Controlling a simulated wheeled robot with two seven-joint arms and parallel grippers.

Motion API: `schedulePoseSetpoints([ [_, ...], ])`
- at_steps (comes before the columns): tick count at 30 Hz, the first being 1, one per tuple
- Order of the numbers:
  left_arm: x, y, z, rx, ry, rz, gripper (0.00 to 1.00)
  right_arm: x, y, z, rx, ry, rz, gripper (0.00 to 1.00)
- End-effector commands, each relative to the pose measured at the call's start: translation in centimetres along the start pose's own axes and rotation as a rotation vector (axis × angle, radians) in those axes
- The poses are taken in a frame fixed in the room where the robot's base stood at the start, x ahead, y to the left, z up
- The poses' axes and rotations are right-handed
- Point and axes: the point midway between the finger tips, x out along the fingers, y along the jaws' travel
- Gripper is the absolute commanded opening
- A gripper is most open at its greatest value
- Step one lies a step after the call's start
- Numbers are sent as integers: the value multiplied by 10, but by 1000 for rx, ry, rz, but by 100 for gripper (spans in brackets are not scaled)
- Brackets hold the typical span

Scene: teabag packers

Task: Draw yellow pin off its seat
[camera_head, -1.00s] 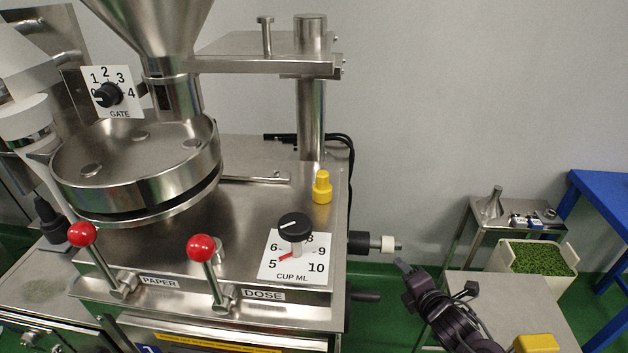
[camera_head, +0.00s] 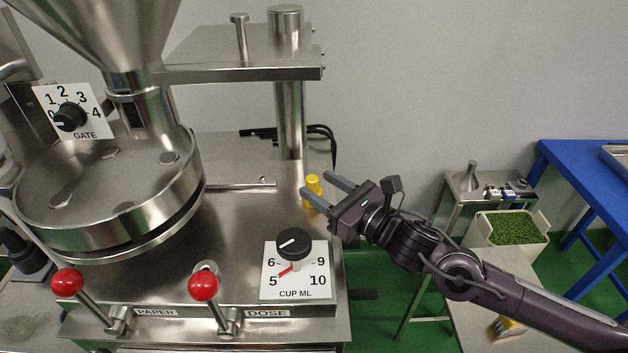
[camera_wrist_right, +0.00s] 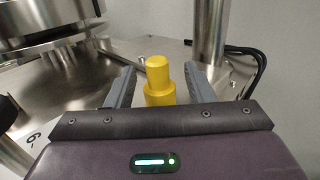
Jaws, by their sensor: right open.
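The yellow pin (camera_head: 313,188) stands upright on the steel machine top, right of the turntable and behind the dial plate. It has a narrower cap on a wider base. My right gripper (camera_head: 321,187) is open, with its two grey fingers pointing at the pin from the right. In the right wrist view the pin (camera_wrist_right: 159,80) shows between the two spread fingers (camera_wrist_right: 158,88), and its lower part is hidden behind the gripper body. I cannot tell whether either finger touches it. My left gripper is not in view.
The black dose knob (camera_head: 294,243) on its CUP ML plate stands in front of the pin. A steel post (camera_head: 290,120) rises behind it, with black cables beside it. Red-balled levers (camera_head: 203,287) are at the front. A crate of green bits (camera_head: 510,228) stands at the right.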

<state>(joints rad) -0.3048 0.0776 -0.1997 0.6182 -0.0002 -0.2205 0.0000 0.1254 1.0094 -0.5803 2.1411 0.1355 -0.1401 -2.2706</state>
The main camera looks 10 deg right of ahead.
Motion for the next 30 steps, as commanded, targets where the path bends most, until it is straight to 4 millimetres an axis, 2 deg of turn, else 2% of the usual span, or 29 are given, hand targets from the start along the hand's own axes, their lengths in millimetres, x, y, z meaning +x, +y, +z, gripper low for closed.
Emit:
schedulePoseSetpoints([
  [1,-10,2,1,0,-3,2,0,8,2,6,5,-4,1,48],
  [3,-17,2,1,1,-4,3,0,17,3,6,4,-3,0,48],
  [9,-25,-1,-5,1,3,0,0,38,3,2,3,-1,0,48],
  [18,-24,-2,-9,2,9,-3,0,41,3,-1,1,0,1,48],
  [27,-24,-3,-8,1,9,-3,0,41,3,-1,1,0,0,9],
  [29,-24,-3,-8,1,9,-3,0,41,3,-1,1,0,0,1],
  [30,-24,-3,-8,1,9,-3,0,41,3,0,1,0,0,1],
])
